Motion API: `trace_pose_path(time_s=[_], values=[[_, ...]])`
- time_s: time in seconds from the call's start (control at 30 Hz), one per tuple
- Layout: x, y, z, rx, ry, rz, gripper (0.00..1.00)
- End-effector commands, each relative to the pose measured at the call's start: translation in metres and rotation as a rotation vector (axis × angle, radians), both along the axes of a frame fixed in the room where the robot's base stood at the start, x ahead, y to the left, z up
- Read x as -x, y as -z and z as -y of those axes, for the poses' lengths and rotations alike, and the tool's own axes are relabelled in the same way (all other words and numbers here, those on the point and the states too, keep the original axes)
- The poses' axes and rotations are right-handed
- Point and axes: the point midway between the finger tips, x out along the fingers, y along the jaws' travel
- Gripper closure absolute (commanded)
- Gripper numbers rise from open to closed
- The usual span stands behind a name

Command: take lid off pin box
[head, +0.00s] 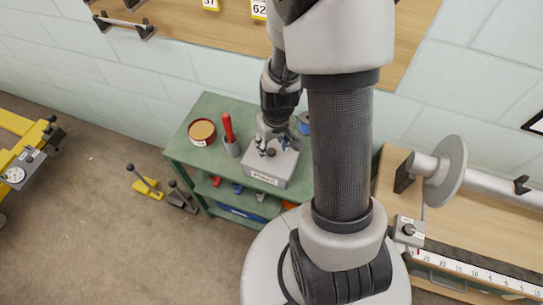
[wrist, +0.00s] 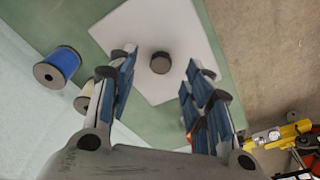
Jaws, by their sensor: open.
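The pale grey pin box (head: 264,177) stands on top of the green cart, with a label on its front. Its flat square lid (wrist: 170,28) is on it and shows from above in the wrist view, with a round dark knob (wrist: 160,63) at its middle. My gripper (head: 268,147) is over the box, pointing down. In the wrist view my gripper (wrist: 160,68) is open, with one blue-padded finger on each side of the knob and a gap to it on both sides. I cannot tell how high the fingertips are above the lid.
The green cart (head: 181,158) also carries a round red-brown tin (head: 202,131), a grey cup (head: 232,148) with red-handled tools, and a blue spool (wrist: 58,68). A white spool (wrist: 83,100) is near the blue one. A wooden bench (head: 455,238) stands at right.

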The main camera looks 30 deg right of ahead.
Motion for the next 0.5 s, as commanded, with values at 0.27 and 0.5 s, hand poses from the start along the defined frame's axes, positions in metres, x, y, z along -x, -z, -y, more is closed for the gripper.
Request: trace_pose_path(time_s=[0.27, 0.5], values=[[-0.004, 0.029, 0.000, 0.001, -0.001, -0.001, 0.54], [-0.004, 0.028, 0.000, 0.001, -0.001, 0.000, 0.61]])
